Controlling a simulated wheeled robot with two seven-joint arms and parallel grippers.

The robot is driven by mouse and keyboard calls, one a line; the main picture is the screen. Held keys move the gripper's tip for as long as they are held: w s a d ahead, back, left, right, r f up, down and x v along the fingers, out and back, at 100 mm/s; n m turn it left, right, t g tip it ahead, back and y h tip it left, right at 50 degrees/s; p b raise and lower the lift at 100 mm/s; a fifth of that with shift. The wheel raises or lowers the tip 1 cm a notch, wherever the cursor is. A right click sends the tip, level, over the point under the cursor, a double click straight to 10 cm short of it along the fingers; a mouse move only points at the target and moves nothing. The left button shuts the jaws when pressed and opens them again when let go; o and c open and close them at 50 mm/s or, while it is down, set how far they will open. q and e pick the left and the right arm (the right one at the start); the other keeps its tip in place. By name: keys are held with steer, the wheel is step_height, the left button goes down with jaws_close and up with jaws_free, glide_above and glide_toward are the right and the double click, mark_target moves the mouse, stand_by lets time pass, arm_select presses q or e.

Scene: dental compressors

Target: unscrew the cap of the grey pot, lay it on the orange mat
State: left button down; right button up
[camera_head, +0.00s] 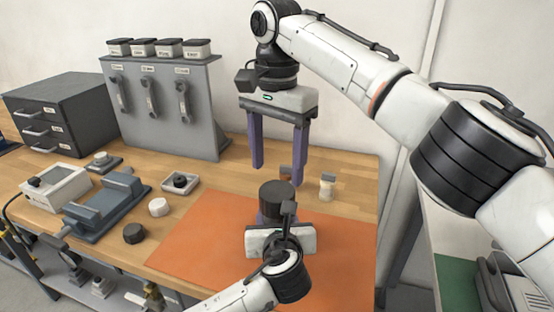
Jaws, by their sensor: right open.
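The grey pot (277,201) stands on the far part of the orange mat (190,248). Its dark, round, cap-like top shows; its lower body is mostly hidden by my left gripper, so I cannot tell where cap and pot meet. My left gripper (277,224) comes in low from the near side, right at the pot. Its fingers are mostly hidden behind its palm, so its grip is unclear. My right gripper (279,170) points down above and behind the pot, its two purple fingers wide apart and nothing between them.
A black round piece (134,233), a white one (158,207), a blue-grey vise (108,203) and a small tray (180,183) lie left. The mat's left part is bare.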

mark_target(277, 190)
arm_select(q)
steer(key=shift+f, duration=0.1)
arm_select(e)
steer(key=shift+m, duration=0.3)
steer(key=shift+f, duration=0.25)
step_height(277, 190, down, 8)
steer(key=shift+r, duration=0.25)
